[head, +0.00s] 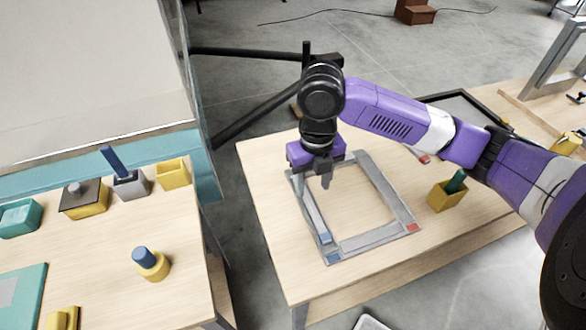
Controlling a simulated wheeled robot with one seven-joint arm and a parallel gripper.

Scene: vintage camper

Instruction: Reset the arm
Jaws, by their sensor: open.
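My purple arm reaches in from the right in the head view. My gripper (314,186) points down over the left part of a grey rectangular frame (378,237) on the wooden table (275,248). The jaws are open and I see nothing held between them. The frame has red and blue patches at its corners. Whether the fingertips touch the frame or hover above it I cannot tell. The arm hides part of the table behind it.
A yellow cup (446,197) with a green piece stands right of the frame. A second table (100,254) at left holds a blue-topped yellow piece (152,265), a grey holder (131,186), a yellow box (173,175) and a teal tray (20,218). A gap separates the tables.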

